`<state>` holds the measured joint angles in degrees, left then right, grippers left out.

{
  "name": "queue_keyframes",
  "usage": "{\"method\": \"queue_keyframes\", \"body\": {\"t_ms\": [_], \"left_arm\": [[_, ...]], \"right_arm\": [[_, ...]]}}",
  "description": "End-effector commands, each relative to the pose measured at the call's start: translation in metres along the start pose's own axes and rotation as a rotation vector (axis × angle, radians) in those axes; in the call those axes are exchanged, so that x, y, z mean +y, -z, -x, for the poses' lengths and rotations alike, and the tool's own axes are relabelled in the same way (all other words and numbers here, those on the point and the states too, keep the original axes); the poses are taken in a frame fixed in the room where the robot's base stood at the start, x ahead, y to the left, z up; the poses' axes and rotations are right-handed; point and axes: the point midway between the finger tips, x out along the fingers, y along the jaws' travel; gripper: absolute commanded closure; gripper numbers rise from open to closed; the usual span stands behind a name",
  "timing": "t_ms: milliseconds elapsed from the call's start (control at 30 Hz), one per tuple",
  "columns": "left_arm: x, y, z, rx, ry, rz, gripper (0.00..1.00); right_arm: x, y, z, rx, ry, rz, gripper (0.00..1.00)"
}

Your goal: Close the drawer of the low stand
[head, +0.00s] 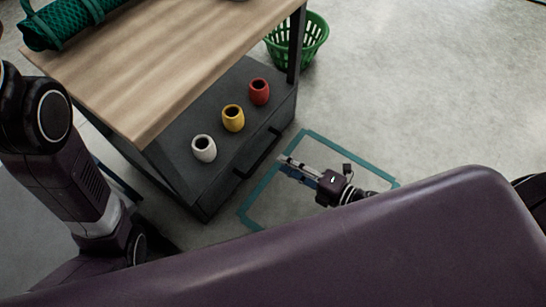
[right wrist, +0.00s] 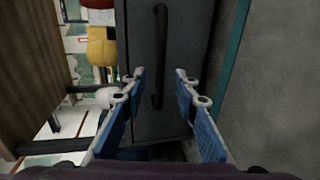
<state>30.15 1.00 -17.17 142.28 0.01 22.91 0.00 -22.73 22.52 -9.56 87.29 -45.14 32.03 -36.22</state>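The low stand (head: 188,180) is a dark grey box under the wooden table top in the head view. Its drawer front (right wrist: 178,95) fills the middle of the right wrist view, with a long black bar handle (head: 258,153) that also shows in the right wrist view (right wrist: 161,55). I cannot tell how far the drawer stands out. My right gripper (head: 284,164) is just outside the drawer front, fingers pointing at it. In the right wrist view its two blue-padded fingers (right wrist: 160,76) are apart, with the handle seen between them and nothing gripped. My left gripper is not in view.
A white cup (head: 204,149), a yellow cup (head: 233,118) and a red cup (head: 260,92) stand on the stand. A green basket (head: 312,40) stands behind. The floor at right is clear, with teal tape (head: 350,150).

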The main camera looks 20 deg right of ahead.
Motion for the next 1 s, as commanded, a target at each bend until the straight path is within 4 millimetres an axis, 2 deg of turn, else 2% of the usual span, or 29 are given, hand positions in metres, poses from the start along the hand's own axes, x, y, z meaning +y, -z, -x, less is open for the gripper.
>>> {"method": "queue_keyframes", "body": {"t_ms": [100, 300, 1000], "left_arm": [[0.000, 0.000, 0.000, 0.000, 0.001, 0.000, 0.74], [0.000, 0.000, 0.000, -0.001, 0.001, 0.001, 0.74], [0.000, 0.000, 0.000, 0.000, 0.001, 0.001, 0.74]], "right_arm": [[0.000, 0.000, 0.019, 0.001, 0.001, 0.000, 0.72], [0.001, 0.000, 0.031, 0.001, -0.001, 0.000, 0.72], [0.000, 0.000, 0.031, 0.001, 0.000, 0.000, 0.72]]}}
